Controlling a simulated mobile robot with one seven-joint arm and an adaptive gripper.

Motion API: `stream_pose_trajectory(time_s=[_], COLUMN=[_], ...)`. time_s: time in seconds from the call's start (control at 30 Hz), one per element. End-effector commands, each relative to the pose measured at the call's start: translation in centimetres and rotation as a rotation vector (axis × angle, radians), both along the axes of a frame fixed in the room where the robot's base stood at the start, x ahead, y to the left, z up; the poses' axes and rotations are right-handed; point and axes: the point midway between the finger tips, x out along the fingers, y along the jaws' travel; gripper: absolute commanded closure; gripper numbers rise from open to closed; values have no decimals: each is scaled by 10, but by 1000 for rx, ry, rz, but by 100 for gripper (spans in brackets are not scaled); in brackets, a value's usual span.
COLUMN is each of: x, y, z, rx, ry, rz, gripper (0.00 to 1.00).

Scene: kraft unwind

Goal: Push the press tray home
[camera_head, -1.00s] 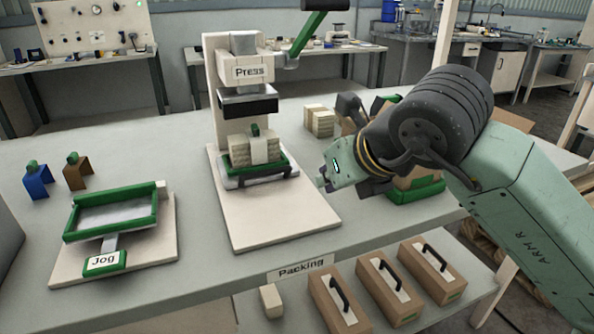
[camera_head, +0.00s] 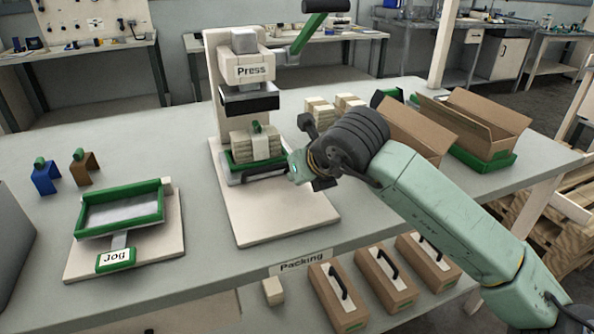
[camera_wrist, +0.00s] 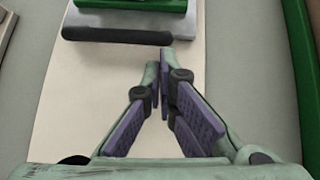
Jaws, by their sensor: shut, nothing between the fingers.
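The press (camera_head: 240,75) stands on a pale base board, with its dark platen above a stack of pale sheets (camera_head: 240,143) with a light band around it. The stack sits on the green-rimmed press tray (camera_head: 225,159), whose dark handle bar (camera_head: 262,174) faces the front. In the wrist view the handle bar (camera_wrist: 115,36) lies across the top, with the green tray edge (camera_wrist: 130,5) behind it. My gripper (camera_wrist: 160,63) is shut and empty, its tips in front of the bar's right end with a small gap showing. In the head view its fingers are hard to make out.
Open cartons (camera_head: 490,115) stand behind my arm on the right. Handled boxes (camera_head: 338,300) sit below the table's front edge. The base board's front is clear.

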Motion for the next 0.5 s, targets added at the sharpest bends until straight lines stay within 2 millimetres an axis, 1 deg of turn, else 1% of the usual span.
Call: stream_pose_trajectory(time_s=[0.23, 0.37, 0.5], x=[1, 19, 37], y=[0, 6, 13], z=[-1, -5, -4], rx=[0, -1, -1], ry=[0, 2, 1], rz=[0, 2, 2], gripper=[100, 100, 100])
